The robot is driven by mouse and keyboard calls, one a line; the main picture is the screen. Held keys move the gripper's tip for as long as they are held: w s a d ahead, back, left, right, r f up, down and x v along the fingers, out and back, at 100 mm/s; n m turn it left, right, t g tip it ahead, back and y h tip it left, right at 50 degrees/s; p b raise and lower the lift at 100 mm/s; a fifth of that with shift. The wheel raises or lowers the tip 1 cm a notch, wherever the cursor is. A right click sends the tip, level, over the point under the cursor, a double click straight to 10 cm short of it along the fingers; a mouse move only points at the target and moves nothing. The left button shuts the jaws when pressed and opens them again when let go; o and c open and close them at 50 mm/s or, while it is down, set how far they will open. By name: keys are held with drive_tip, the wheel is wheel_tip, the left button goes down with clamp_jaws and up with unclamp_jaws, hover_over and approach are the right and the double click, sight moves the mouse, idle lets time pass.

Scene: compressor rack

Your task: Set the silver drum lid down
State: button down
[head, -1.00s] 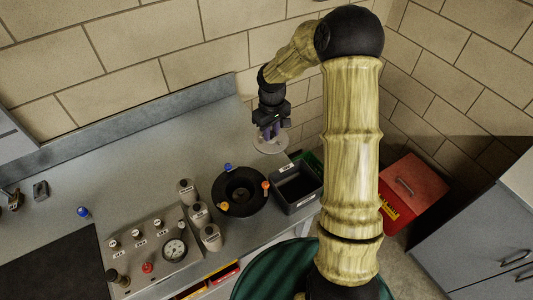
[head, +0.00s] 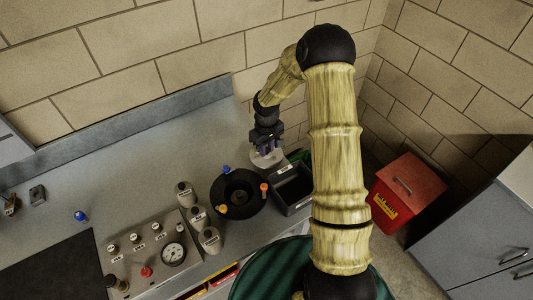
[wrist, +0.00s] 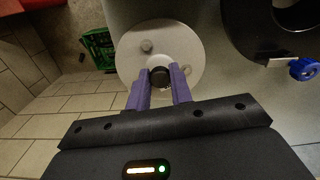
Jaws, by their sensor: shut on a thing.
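The silver drum lid (head: 268,160) is a round pale disc with a dark knob at its middle; it also shows in the wrist view (wrist: 145,63). My gripper (head: 266,148) is shut on the knob, with its two purple fingers (wrist: 160,78) on either side of it. The lid looks roughly level, near the back right edge of the grey counter, behind the black drum and the grey bin. I cannot tell whether its underside touches the counter. The black round drum (head: 238,208) has an open dark middle and blue, orange and yellow knobs around its rim.
A grey bin (head: 288,209) stands right of the drum. Grey cylinders (head: 197,216) and a gauge panel (head: 151,255) stand to the left. A green crate (wrist: 97,45) lies beyond the counter edge. A red box (head: 408,185) stands at right.

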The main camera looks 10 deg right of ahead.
sight(268, 149)
drive_tip(key=shift+d, duration=0.3)
drive_tip(key=shift+a+f+p, duration=0.1)
drive_tip(key=shift+f+p, duration=0.35)
drive_tip(key=shift+f, duration=1.4)
drive_tip(key=shift+f, duration=0.1)
drive_tip(key=c, duration=1.3)
unclamp_jaws()
drive_tip(key=shift+o, duration=0.2)
wheel_tip(268, 149, up, 12)
drive_tip(key=b, duration=0.2)
drive_tip(key=shift+b, duration=0.4)
drive_tip(key=shift+s, duration=0.1)
